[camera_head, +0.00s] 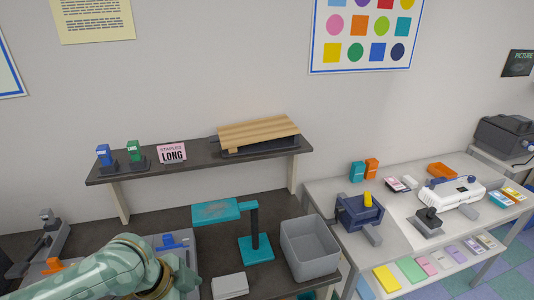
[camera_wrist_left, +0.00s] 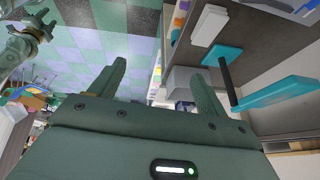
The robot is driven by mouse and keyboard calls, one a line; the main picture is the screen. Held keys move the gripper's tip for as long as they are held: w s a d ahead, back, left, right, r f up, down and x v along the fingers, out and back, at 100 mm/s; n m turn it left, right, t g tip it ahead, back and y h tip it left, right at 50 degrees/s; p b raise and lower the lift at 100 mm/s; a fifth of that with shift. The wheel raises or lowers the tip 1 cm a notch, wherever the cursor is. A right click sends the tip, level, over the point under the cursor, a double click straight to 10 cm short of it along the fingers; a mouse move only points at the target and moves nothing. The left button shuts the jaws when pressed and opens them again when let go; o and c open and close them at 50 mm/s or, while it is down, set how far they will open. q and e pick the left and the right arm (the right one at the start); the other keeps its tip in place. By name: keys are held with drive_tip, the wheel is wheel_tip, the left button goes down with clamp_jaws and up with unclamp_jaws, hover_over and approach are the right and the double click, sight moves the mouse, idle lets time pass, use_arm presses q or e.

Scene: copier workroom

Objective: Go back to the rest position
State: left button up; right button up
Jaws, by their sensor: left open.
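My left arm (camera_head: 95,272) comes in from the left at the bottom of the head view, over the front of the dark worktop; its gripper is not clear there. In the left wrist view my left gripper (camera_wrist_left: 158,70) has its two fingers wide apart with nothing between them. Beyond the fingers are the tiled floor and the side of the worktop. A pale green arm end, which looks like my right gripper (camera_wrist_left: 38,24), shows small at the top left of the left wrist view; its jaws are too small to read.
The dark worktop (camera_head: 190,210) holds a teal stand (camera_head: 256,249), a grey bin (camera_head: 311,246) and a white block (camera_head: 230,286). A raised shelf (camera_head: 200,159) stands behind with staple boxes and a wooden-topped trimmer (camera_head: 257,132). A white table (camera_head: 400,236) with a navy sharpener (camera_head: 358,212) is right.

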use_arm(q)
drive_tip(key=s+a+f+n+t+y, duration=0.45)
drive_tip(key=s+a+n+y, duration=0.4)
drive_tip(key=s+a, duration=0.5)
drive_tip(key=s+d+f+g+h+b, duration=0.1)
drive_tip(key=s+d+f+g+b, duration=0.15)
drive_tip(key=f, duration=1.25)
drive_tip(key=s+d+f+g+h+b, duration=0.1)
drive_tip(key=f+b, duration=0.2)
drive_tip(key=f, duration=1.3)
drive_tip(key=s+f+n+g+h+b, duration=0.2)
drive_tip(key=s+f+n+g+b, duration=0.1)
drive_tip(key=s+f, duration=1.6)
drive_tip(key=shift+s+a+f+b, duration=0.2)
drive_tip(key=shift+s+b, duration=0.55)
drive_tip(key=shift+s, duration=0.45)
use_arm(e)
wheel_tip(320, 180, down, 10)
drive_tip(key=s, duration=0.1)
drive_tip(key=shift+s+g, duration=0.3)
drive_tip(key=shift+s, duration=0.1)
